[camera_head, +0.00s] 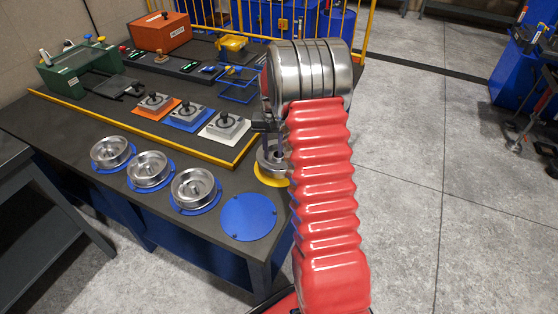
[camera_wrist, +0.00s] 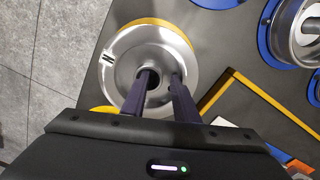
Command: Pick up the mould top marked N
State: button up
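The mould top marked N (camera_wrist: 118,75) is a round silver metal piece in the wrist view, with a dark N near its left rim. It lies level on a yellow round base, whose edge (camera_wrist: 160,22) shows around it. My gripper (camera_wrist: 164,75) points down at its middle, with two dark fingers at the central hub and a narrow gap between them. The hub is largely hidden, so I cannot tell whether the fingers grip it. In the head view the mould top (camera_head: 266,164) is partly hidden by my arm, above the yellow base (camera_head: 267,181).
Several silver round moulds (camera_head: 148,169) sit on blue discs to the left. An empty blue disc (camera_head: 248,217) lies near the front edge. A yellow strip (camera_head: 140,125) borders plates with dark knobs (camera_head: 188,116). A green machine (camera_head: 80,68) stands behind.

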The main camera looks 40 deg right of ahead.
jog(key=shift+c, duration=0.7)
grip_shut()
dwell(0.6)
